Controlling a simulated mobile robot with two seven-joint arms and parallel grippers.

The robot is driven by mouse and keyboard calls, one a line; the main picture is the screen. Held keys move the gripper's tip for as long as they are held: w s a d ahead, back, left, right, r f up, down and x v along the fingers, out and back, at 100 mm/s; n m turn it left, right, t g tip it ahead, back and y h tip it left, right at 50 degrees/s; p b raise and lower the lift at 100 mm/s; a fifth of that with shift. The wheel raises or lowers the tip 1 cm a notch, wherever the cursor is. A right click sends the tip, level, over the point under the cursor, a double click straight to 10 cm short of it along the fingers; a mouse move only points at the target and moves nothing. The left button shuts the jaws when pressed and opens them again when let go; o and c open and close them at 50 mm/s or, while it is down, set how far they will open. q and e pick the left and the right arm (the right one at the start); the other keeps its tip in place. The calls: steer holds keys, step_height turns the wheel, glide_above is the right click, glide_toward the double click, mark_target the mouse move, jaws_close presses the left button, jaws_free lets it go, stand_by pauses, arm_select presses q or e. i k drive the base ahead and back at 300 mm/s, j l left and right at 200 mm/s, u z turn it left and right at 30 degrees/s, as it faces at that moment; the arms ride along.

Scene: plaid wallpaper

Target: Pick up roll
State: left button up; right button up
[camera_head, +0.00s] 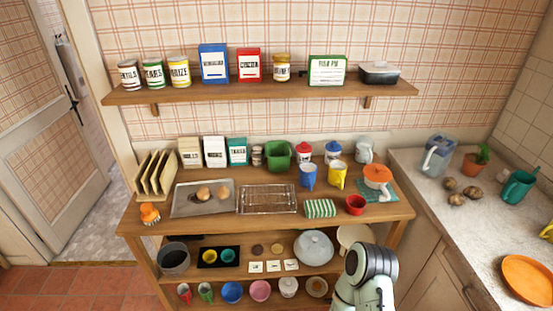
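Two small brown rounded things that look like rolls lie on a grey baking tray (182,208) on the left part of the wooden table top. One roll (203,193) is at the tray's middle, and the other roll (223,192) is just right of it, near the tray's right edge. A pale green and dark part of my arm shows at the bottom right, in front of the lower shelves. No fingertips of either gripper are in view.
A wire rack (267,199) sits right of the tray, and a wooden plate rack (156,174) stands left of it. Cartons (215,152) stand behind the tray. An orange brush (149,213) lies at the front left. A wall shelf (270,91) with tins and boxes hangs above.

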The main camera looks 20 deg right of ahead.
mark_target(203, 192)
steer(key=i+l+z, duration=0.45)
steer(key=i, duration=0.35)
steer(key=l, duration=0.1)
